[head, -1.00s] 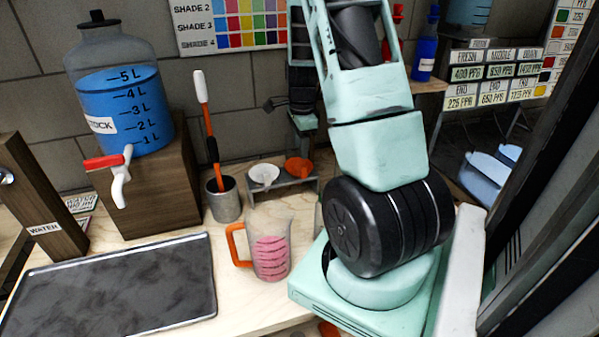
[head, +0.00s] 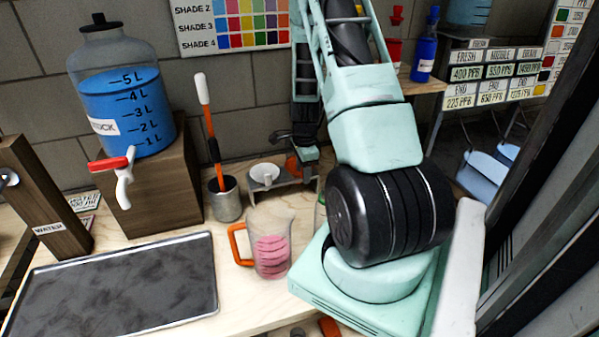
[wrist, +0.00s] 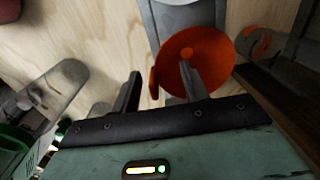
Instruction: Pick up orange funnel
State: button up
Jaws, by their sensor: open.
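The orange funnel (wrist: 214,50) sits in a grey rack (wrist: 203,13) in the wrist view, wide mouth toward the camera. In the head view only a bit of the orange funnel (head: 293,164) shows behind my gripper. My gripper (wrist: 160,70) is open, fingers apart and nothing held. Its right finger overlaps the funnel's bowl in the picture; its left finger lies over bare wood, left of the rim. Part of the rim shows between the fingers. I cannot tell whether a finger touches it. In the head view my gripper (head: 304,150) is at the rack, fingertips hard to see.
A white funnel (head: 264,175) sits beside it in the rack. A pink-filled jug (head: 271,250) and a metal cup (head: 224,198) with a brush stand close by. The wall is behind. A dark tray (head: 115,285) lies at front left.

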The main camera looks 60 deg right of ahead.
grip_shut()
